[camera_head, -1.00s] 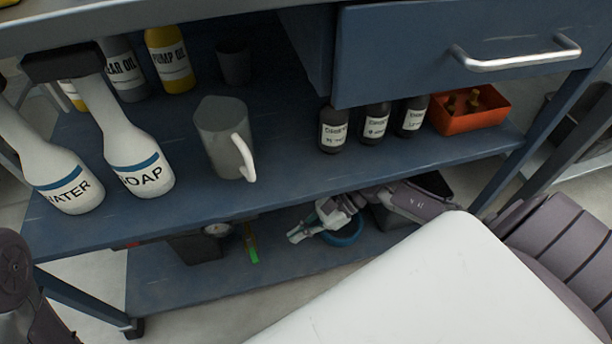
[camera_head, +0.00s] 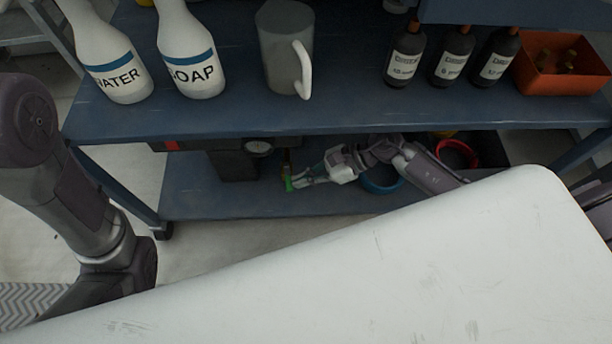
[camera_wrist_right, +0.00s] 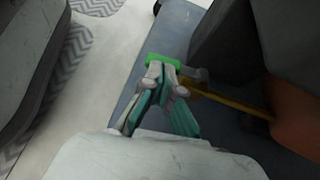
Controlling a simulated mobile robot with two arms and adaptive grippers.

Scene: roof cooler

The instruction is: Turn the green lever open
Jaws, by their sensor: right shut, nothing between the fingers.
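The green lever (camera_head: 288,184) is on the lower shelf of the blue cart, beside a dark box with a round gauge. In the right wrist view the green lever (camera_wrist_right: 160,60) lies across the fingertips, with a yellow-brass rod (camera_wrist_right: 235,103) behind it. My right gripper (camera_head: 301,181) is shut, with nothing between its fingers. Its tips (camera_wrist_right: 161,74) are right at the green piece; I cannot tell whether they touch. My left arm stands at the left of the head view, and its gripper is not visible.
The dark box (camera_head: 232,166) and gauge (camera_head: 258,148) stand close to the lever. Blue (camera_head: 381,183) and red (camera_head: 458,152) rings lie near my right arm.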

